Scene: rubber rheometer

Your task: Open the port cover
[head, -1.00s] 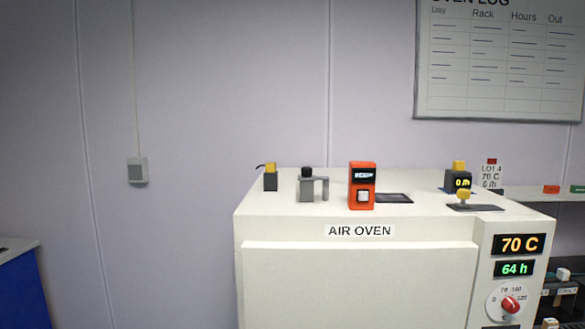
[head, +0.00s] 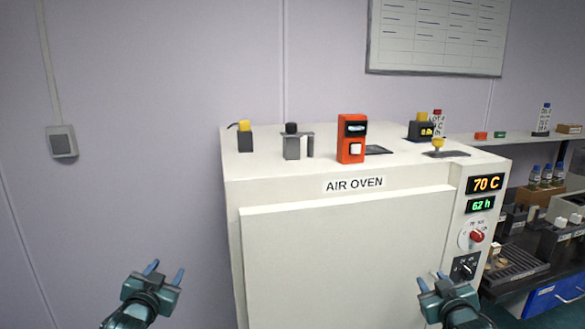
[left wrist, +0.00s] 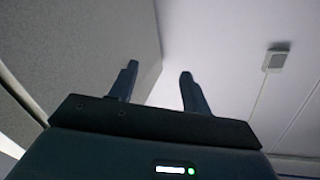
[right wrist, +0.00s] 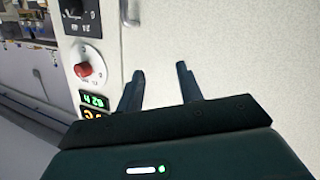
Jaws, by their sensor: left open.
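The white air oven (head: 340,250) stands in front of me. No part is labelled as a port cover. On the right of its top, a yellow knob (head: 438,143) stands on a dark flat plate (head: 455,154). Another dark flat piece (head: 378,150) lies behind the orange device (head: 351,140). My left gripper (head: 166,270) is open and empty, left of the oven and below its top. My right gripper (head: 432,279) is open and empty in front of the oven's lower right; the right wrist view shows its two fingers (right wrist: 160,72) apart before the white front.
On the oven top stand a small yellow-topped block (head: 245,136), a grey bracket (head: 297,142) and a dark block with a yellow top (head: 421,127). A control panel with a red knob (head: 477,236) is at the right front. A cluttered bench (head: 530,262) lies beyond it.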

